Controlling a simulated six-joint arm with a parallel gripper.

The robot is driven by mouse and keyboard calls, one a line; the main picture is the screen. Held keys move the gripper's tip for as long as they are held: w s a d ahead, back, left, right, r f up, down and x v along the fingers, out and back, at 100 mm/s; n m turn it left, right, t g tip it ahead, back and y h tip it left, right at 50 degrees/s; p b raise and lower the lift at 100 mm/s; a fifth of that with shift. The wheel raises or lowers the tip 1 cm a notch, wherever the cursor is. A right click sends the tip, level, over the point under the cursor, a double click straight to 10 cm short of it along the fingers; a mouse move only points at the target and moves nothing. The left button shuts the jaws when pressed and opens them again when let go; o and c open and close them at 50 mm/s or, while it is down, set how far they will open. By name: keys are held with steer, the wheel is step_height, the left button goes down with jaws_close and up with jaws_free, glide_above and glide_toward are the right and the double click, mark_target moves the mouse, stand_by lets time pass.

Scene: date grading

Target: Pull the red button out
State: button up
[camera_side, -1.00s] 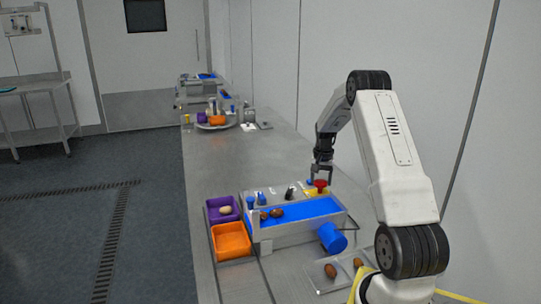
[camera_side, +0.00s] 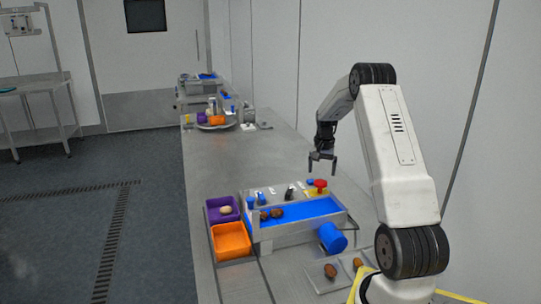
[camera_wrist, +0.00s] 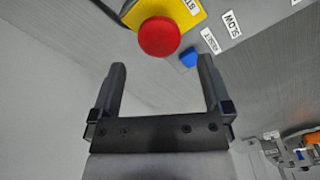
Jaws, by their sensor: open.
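The red button (camera_side: 320,184) is a round mushroom head on a yellow plate (camera_side: 316,193) at the back right of the conveyor unit. In the wrist view the red button (camera_wrist: 159,37) shows at the top, beyond the fingertips, with the yellow plate behind it. My gripper (camera_side: 322,172) is open and empty, above and apart from the button in the side view. In the wrist view my gripper (camera_wrist: 161,72) has its two fingers spread wide with nothing between them. Whether the button is in or out I cannot tell.
A small blue button (camera_wrist: 189,57) sits beside the red one, near labels reading RESET and SLOW. The blue conveyor belt (camera_side: 300,211) carries brown dates. A purple bin (camera_side: 210,219) and an orange bin (camera_side: 231,256) stand at its left.

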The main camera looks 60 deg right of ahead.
mark_target(320, 181)
steer(key=shift+r, duration=2.15)
steer(key=shift+w+a, duration=0.1)
steer(key=shift+w, duration=0.05)
steer(key=w+a+n+t, duration=0.1)
steer(key=w+a+n, duration=0.25)
steer(key=a, duration=0.55)
steer(key=w+a+r+n+t+h, duration=0.15)
steer(key=w+a, duration=0.25)
steer(key=a, duration=0.5)
steer(key=w+a+n, duration=0.3)
steer(key=a, duration=0.5)
steer(key=s+a+f+n+t, duration=0.15)
steer(key=a+n, duration=0.25)
steer(key=a, duration=0.8)
steer(key=s+a+f+n+g+y, duration=0.1)
steer(key=s+a+f+n, duration=0.2)
steer(key=s+a, duration=0.3)
steer(key=s+f, duration=0.1)
steer(key=s, duration=0.3)
steer(key=shift+a+n, duration=0.35)
steer(key=shift+n, duration=0.05)
